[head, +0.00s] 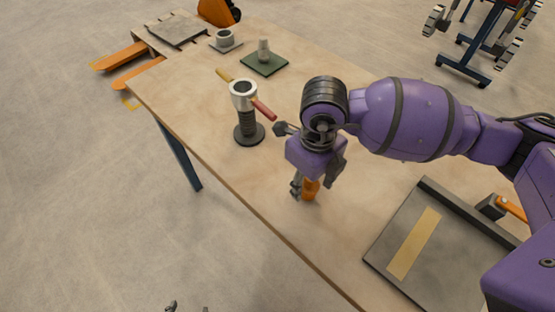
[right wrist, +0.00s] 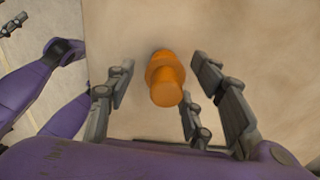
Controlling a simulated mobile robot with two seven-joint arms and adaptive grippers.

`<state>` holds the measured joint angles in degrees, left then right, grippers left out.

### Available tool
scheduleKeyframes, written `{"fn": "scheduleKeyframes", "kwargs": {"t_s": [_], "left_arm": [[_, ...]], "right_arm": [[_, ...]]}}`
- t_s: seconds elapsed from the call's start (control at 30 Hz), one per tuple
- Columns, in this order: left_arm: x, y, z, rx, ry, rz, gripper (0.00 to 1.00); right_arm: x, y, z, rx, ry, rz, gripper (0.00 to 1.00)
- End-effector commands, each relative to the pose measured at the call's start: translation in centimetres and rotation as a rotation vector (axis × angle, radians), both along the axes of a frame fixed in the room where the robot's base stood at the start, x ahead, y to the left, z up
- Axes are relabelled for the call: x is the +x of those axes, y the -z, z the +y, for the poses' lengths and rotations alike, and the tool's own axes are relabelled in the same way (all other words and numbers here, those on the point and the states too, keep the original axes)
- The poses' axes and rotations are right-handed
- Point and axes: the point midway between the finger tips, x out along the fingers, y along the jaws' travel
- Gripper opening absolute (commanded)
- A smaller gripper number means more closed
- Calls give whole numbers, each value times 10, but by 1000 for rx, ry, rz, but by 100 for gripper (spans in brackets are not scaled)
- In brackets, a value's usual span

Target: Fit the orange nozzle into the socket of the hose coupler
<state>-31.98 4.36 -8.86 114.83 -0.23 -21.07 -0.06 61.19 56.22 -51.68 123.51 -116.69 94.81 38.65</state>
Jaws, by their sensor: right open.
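The orange nozzle (head: 312,187) stands on the wooden table in front of the coupler. In the right wrist view the nozzle (right wrist: 165,80) shows between the fingers. My right gripper (head: 314,184) is open and points down around it, with gaps on both sides. The hose coupler (head: 243,97) stands upright on a round black base, left of my right gripper. It has a ribbed dark hose, a pale metal collar with an open top, and a yellow and a red lever spread to either side. Only small dark tips of my left gripper (head: 187,308) show at the bottom edge.
A grey board with a tan strip (head: 415,245) and an orange-handled tool (head: 510,207) lie at the right. A green pad with a small grey part (head: 264,64), a grey ring on a plate (head: 225,39) and a grey plate (head: 178,30) lie at the far end.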

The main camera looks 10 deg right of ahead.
Motion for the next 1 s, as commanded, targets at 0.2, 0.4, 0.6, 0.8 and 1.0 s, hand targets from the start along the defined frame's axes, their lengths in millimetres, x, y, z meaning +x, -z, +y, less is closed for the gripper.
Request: {"fn": "scheduleKeyframes", "kwargs": {"t_s": [0.2, 0.4, 0.6, 0.8, 1.0], "left_arm": [[2, 0, 0, 0, 1, -3, 51], [-1, 0, 0, 0, 0, 3, 51], [-7, 2, 1, 2, -3, 13, 51], [-9, 1, 2, 3, -4, 16, 51], [-9, 2, 2, 2, -3, 15, 51]], "right_arm": [[-1, 0, 0, 0, 1, 2, 24], [-1, 0, 0, 0, 1, 1, 4], [0, -1, 0, 0, 1, 1, 3], [1, -13, 0, 1, 1, -1, 3], [5, -45, 13, 5, -4, -4, 3]]}}
